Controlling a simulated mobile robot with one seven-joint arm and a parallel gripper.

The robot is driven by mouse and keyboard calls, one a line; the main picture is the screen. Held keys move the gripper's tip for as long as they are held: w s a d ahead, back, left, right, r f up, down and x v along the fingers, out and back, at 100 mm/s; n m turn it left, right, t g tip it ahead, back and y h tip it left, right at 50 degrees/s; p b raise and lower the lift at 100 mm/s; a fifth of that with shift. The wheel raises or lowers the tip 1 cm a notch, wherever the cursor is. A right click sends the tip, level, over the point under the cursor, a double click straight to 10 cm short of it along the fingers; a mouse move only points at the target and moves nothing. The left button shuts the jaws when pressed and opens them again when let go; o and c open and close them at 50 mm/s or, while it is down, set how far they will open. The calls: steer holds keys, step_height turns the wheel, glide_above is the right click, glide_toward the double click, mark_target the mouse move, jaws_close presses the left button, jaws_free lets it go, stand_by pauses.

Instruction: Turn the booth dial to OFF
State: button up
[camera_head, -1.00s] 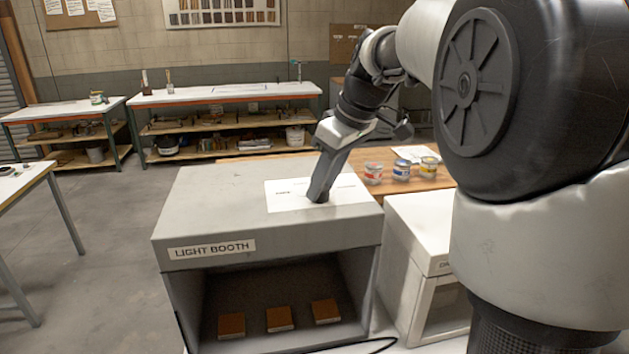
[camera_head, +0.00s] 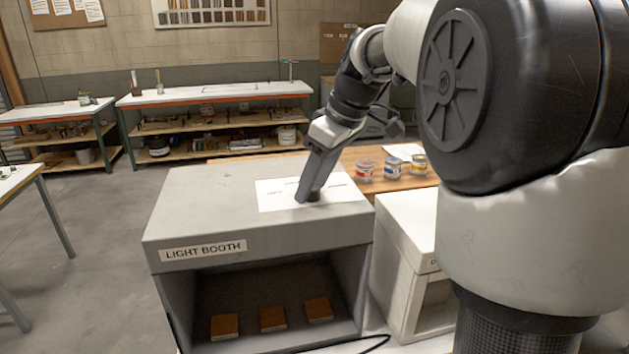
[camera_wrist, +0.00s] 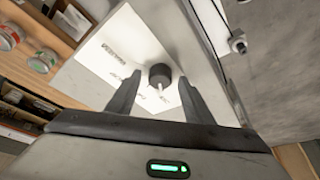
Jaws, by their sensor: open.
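The light booth (camera_head: 205,215) is a grey box with a "LIGHT BOOTH" label on its front. A white label plate (camera_head: 270,197) lies on its top, and it also shows in the wrist view (camera_wrist: 110,65). The dial (camera_wrist: 160,74) is a dark round knob with a pale pointer on this plate; the lettering around it is too small to read surely. My gripper (camera_head: 308,196) points down at the dial from above. In the wrist view my gripper (camera_wrist: 157,92) is open, with one finger on each side of the dial. I cannot tell whether either finger touches it.
Several small paint cans (camera_head: 393,168) stand on the wooden table (camera_head: 350,158) behind the booth. A white cabinet (camera_head: 405,225) stands close to the booth's right. Three brown sample blocks (camera_head: 272,319) lie inside the booth. Benches line the back wall.

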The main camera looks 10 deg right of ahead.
steer(key=shift+r, duration=0.1)
steer(key=p+v, duration=0.1)
steer(key=v, duration=1.6)
steer(key=shift+s, duration=0.2)
